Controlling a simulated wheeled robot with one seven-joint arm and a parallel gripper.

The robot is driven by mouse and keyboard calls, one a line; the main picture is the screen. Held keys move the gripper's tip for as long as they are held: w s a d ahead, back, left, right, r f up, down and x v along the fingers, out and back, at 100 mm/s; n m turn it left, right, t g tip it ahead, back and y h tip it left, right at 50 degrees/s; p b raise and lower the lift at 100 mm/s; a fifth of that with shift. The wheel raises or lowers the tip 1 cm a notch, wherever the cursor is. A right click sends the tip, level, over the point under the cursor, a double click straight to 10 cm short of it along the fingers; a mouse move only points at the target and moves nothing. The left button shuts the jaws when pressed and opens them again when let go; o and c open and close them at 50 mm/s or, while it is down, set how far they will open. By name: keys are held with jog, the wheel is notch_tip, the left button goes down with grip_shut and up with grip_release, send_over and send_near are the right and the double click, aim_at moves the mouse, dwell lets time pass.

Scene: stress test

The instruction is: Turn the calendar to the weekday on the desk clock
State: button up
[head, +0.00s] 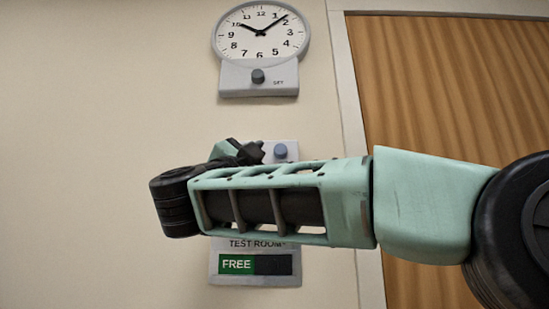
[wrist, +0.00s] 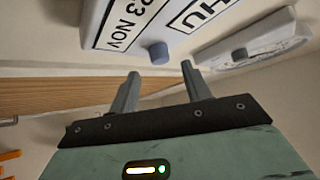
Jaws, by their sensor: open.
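The calendar (wrist: 120,28) hangs on the wall. In the wrist view it shows turned sideways, with "23 NOV" and the letters "HU" readable and the rest cut off. A blue-grey knob (wrist: 158,53) sticks out from it. In the head view my arm hides most of the calendar; a pale corner with the knob (head: 280,151) shows. My gripper (wrist: 160,70) is open and empty, its fingertips near the knob, one to each side in the picture. I cannot tell whether they touch it. No desk clock is in view.
A round wall clock (head: 260,48) at about 10:08, with a dark knob (head: 258,76) below it, hangs above the calendar. A "TEST ROOM" sign (head: 255,281) reading "FREE" is below my arm. A wooden door (head: 440,80) stands at the right. The wall at left is bare.

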jog(key=b+v, duration=0.2)
jog(key=v, duration=1.1)
jog(key=w+a+f+n+g+y+p, duration=0.1)
jog(key=w+a+f+n+y+p, duration=0.3)
jog(key=n+y, duration=0.8)
jog(key=s+a+f+n+y+b, duration=0.15)
jog(key=a+n+y, duration=0.35)
jog(key=n+y, duration=0.7)
notch_tip(320, 180, down, 16)
jog(key=s+d+n+g+y+p, duration=0.2)
jog(key=s+g, duration=0.1)
jog(key=g, duration=0.6)
jog(key=s+d+f+g+h+p, duration=0.2)
jog(key=s+d+f+g+h, duration=0.35)
jog(key=d+f, duration=0.65)
jog(key=s+d+f+g+h, duration=0.2)
jog(key=s+d+f, duration=0.3)
jog(key=d, duration=0.3)
jog(key=s+d+f+m+g+h+p, duration=0.1)
jog(key=s+d+f+g+h, duration=0.2)
jog(key=s+d, duration=0.5)
notch_tip(320, 180, down, 2)
jog(key=shift+d+f+h, duration=0.2)
jog(key=shift+d+h, duration=0.35)
jog(key=shift+d, duration=0.25)
